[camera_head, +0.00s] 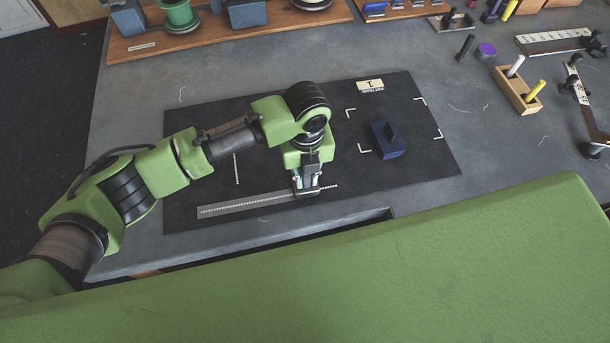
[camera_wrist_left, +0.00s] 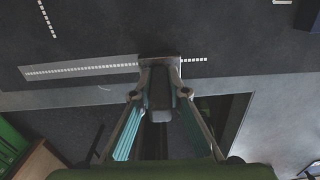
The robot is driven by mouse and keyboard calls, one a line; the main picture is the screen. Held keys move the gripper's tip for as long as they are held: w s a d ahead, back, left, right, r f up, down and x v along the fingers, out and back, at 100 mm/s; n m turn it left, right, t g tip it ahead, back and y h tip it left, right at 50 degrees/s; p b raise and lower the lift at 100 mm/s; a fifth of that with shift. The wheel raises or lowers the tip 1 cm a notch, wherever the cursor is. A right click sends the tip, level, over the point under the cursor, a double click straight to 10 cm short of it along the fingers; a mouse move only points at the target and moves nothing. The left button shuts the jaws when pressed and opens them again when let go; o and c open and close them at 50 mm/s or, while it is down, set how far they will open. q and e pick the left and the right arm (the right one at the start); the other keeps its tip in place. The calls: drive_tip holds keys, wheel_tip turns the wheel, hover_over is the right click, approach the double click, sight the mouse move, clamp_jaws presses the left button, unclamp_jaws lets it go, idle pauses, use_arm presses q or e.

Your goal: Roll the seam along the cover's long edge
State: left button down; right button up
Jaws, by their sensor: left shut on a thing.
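A dark flat sheet (camera_head: 200,150) lies on the grey bench. A lighter grey strip (camera_head: 245,206) with a row of white dashes runs along its near long edge; the strip also shows in the wrist view (camera_wrist_left: 80,70). My left gripper (camera_head: 306,188) points down at the strip's right end. It is shut on a dark tool with a pale grey part (camera_wrist_left: 160,88), seen between the fingers in the wrist view. The tool's lower end is over the dashed line; whether it touches is hard to tell. My right gripper is not in view.
A wooden holder (camera_head: 517,90) with white and yellow sticks stands to the right. A spool rack (camera_head: 235,30) is at the back. An opening (camera_head: 370,219) lies near the bench's front edge.

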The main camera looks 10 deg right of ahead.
use_arm(q)
drive_tip(key=shift+d+b, duration=0.3)
drive_tip(key=shift+d, duration=1.25)
drive_tip(key=shift+s+d+f+b, duration=0.15)
drive_tip(key=shift+d+b, duration=0.35)
drive_tip(key=shift+d, duration=1)
drive_tip(key=shift+s+d+b, duration=0.15)
drive_tip(key=shift+d+b, duration=0.4)
drive_tip(key=shift+d, duration=0.6)
drive_tip(key=shift+a, duration=0.1)
